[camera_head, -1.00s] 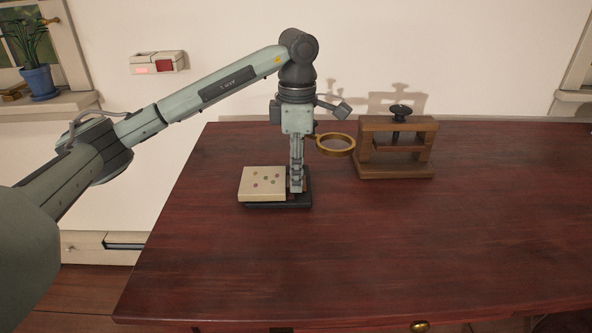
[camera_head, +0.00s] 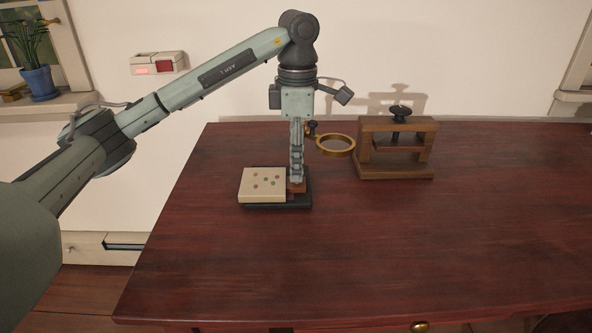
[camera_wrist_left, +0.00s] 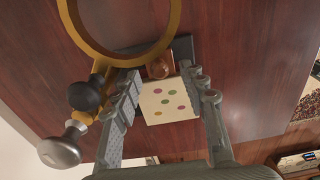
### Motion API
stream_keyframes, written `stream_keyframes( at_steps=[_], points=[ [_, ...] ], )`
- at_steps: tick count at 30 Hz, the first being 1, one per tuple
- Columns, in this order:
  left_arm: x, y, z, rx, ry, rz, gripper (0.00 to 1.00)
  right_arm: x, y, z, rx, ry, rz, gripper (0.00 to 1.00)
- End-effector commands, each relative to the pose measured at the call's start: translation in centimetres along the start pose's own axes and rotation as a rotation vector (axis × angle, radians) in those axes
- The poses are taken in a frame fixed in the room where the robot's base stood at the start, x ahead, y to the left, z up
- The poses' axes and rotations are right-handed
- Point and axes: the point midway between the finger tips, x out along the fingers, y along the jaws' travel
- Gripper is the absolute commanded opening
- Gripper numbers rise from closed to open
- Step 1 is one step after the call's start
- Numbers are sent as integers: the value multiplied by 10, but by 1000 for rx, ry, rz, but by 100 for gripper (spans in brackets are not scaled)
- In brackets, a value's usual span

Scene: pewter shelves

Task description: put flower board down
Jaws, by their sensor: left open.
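The flower board (camera_head: 262,183), a cream slab with coloured dots, lies flat on a black base (camera_head: 274,206) near the back left of the table. It also shows between my fingers in the left wrist view (camera_wrist_left: 165,103). A small brown part (camera_head: 297,188) sits at the board's right side, on the base. My left gripper (camera_head: 297,179) points down just above this brown part. Its fingers (camera_wrist_left: 168,88) are apart in the left wrist view, with nothing held between them. My right gripper is out of view.
A brass magnifier ring (camera_head: 336,154) stands close to the right of my left gripper; it looms near the fingers in the wrist view. A wooden press (camera_head: 395,171) is further right. The table's (camera_head: 400,260) front and right areas are clear.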

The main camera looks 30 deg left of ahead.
Motion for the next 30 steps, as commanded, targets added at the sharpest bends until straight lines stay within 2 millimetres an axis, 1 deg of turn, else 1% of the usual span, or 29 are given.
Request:
stream_keyframes(
  at_steps=[1,3,6,9,12,15,18,30],
  points=[
    [-16,1,0,-1,-3,6,42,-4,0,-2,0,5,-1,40],
    [-33,1,0,-1,-3,7,42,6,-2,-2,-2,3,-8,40],
    [-55,1,0,-1,-2,7,42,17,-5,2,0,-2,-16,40],
    [-72,1,0,-2,-2,5,42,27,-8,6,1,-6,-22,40],
    [-84,1,0,-1,-1,3,42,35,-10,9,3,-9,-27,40],
    [-90,0,0,-1,-1,2,42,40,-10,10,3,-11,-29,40],
    [-93,0,0,-1,0,1,42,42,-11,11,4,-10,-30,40],
    [-92,0,0,-1,0,0,42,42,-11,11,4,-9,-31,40]
  ],
)
